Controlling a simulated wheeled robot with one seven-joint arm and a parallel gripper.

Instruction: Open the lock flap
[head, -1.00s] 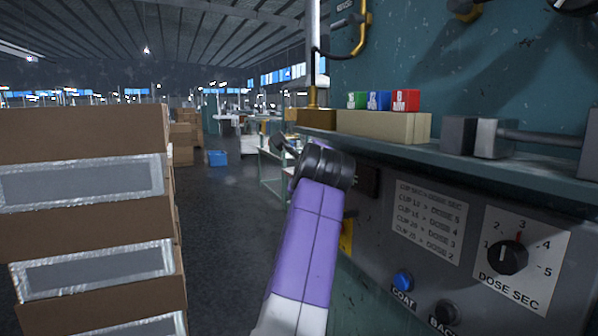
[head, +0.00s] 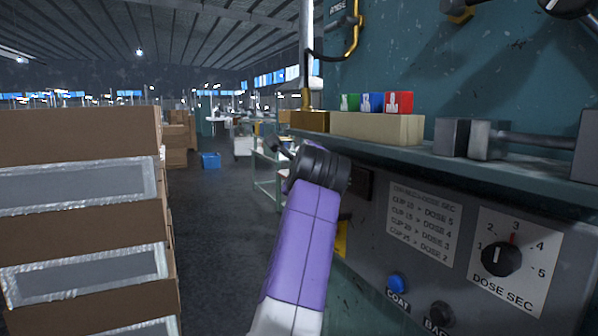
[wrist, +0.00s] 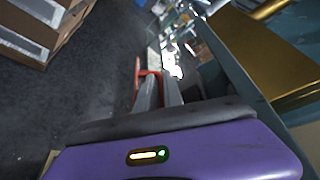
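My gripper (wrist: 158,85) shows in the wrist view as two grey fingers close together, pointing away from the camera. A thin red piece (wrist: 138,72) shows at the left fingertip; I cannot tell what it is or whether it is touched. In the head view my purple arm rises beside the machine's front edge, and my dark wrist partly hides the gripper (head: 277,149), which points away to the left. I cannot make out a lock flap in either view. The gap between the fingers is too small and blurred to judge.
The teal machine's ledge (head: 470,165) runs along the right, with a dose dial (head: 501,259), a blue button (head: 397,283) and green, blue and red blocks (head: 372,102) on a tan block. Stacked cardboard boxes (head: 80,130) stand left. The floor (head: 215,235) between is clear.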

